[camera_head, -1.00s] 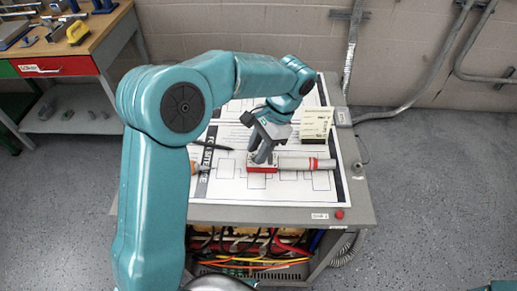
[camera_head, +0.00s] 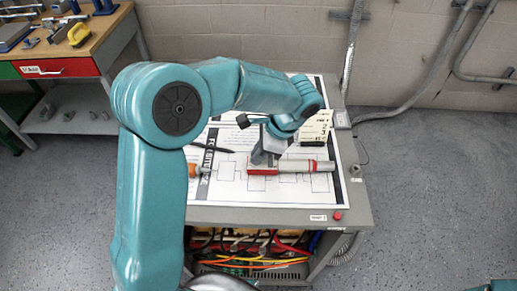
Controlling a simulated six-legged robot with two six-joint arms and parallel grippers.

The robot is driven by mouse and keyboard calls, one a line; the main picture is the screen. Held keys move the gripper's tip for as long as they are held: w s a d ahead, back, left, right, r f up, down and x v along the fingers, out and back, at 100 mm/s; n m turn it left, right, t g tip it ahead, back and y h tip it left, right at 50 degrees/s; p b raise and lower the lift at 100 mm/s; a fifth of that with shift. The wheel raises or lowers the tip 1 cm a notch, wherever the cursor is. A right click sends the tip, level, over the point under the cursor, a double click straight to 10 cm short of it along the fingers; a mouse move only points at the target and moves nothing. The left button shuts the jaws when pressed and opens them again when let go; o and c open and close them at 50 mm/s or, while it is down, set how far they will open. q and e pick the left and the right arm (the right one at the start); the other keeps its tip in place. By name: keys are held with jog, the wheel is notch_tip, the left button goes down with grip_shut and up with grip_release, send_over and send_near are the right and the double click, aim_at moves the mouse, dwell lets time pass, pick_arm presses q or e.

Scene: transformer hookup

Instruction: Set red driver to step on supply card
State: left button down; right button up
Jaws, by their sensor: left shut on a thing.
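The red driver (camera_head: 293,166) lies across the white printed sheet on the bench, with a red part at its left, a grey barrel, and a red band near its right end. My left gripper (camera_head: 264,159) points down at the driver's left part and is shut on it. The fingertips partly cover that part, and I cannot read any scale on it. My right gripper is out of view.
The white sheet (camera_head: 228,193) covers most of the bench top. A red button (camera_head: 337,216) is at the front right corner. Coloured cables fill the shelf below.

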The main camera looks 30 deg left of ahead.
aim_at(284, 163)
pick_arm(q)
jog(key=c, duration=1.2)
grip_release()
jog(key=shift+c, duration=0.2)
jog(key=shift+r, duration=0.1)
jog(key=p+v, duration=0.1)
jog(key=v, duration=1.5)
jog(key=shift+d+p, duration=0.2)
jog(key=shift+p, duration=0.1)
jog(key=shift+w, duration=0.1)
